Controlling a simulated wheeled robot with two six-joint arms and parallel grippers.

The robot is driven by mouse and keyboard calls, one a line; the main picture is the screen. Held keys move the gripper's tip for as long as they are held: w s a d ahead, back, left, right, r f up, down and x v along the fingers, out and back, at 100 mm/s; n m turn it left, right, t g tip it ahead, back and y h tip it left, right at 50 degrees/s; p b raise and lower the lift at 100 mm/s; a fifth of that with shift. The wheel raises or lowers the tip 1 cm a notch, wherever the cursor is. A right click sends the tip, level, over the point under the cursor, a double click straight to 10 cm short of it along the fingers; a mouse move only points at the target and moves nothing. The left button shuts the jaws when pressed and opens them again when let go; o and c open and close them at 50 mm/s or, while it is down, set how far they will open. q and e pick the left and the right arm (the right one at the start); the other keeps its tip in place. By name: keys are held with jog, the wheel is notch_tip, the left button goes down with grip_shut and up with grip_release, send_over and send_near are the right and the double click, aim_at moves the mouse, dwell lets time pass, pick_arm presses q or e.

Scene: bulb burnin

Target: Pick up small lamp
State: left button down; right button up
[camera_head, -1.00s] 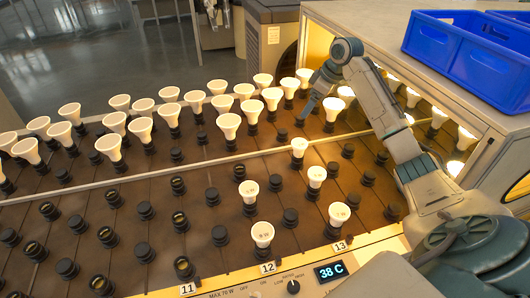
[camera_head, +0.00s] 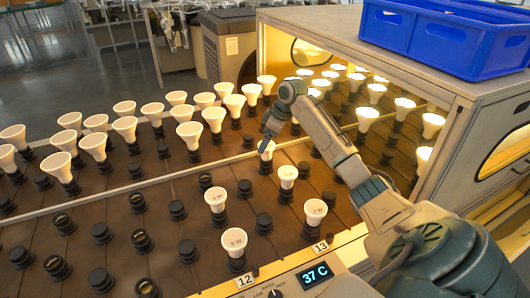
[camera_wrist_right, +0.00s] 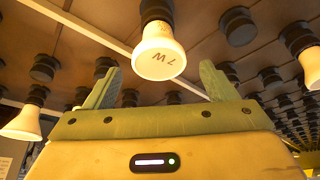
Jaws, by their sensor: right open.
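A small white lamp (camera_head: 267,149) stands in a black socket on the brown board, just below my right gripper (camera_head: 267,133) in the head view. In the right wrist view a lamp marked "7 W" (camera_wrist_right: 158,54) shows between and beyond the two open fingers of my right gripper (camera_wrist_right: 158,82), with no visible contact. Other small lamps stand closer to the front: one at the right (camera_head: 287,175), one near the front edge (camera_head: 315,211), and two at the left (camera_head: 216,199) (camera_head: 234,241). My left gripper is out of view.
Rows of larger white lamps (camera_head: 125,128) stand behind a thin rail. Many black sockets (camera_head: 186,250) are empty.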

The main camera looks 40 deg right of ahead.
aim_at(266, 154)
jog(key=x, duration=0.5)
jog(key=shift+s+d, duration=0.15)
jog(key=shift+s, duration=0.05)
jog(key=c, duration=1.1)
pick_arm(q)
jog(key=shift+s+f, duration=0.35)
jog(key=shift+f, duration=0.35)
pick_arm(e)
jog(key=shift+r, duration=0.1)
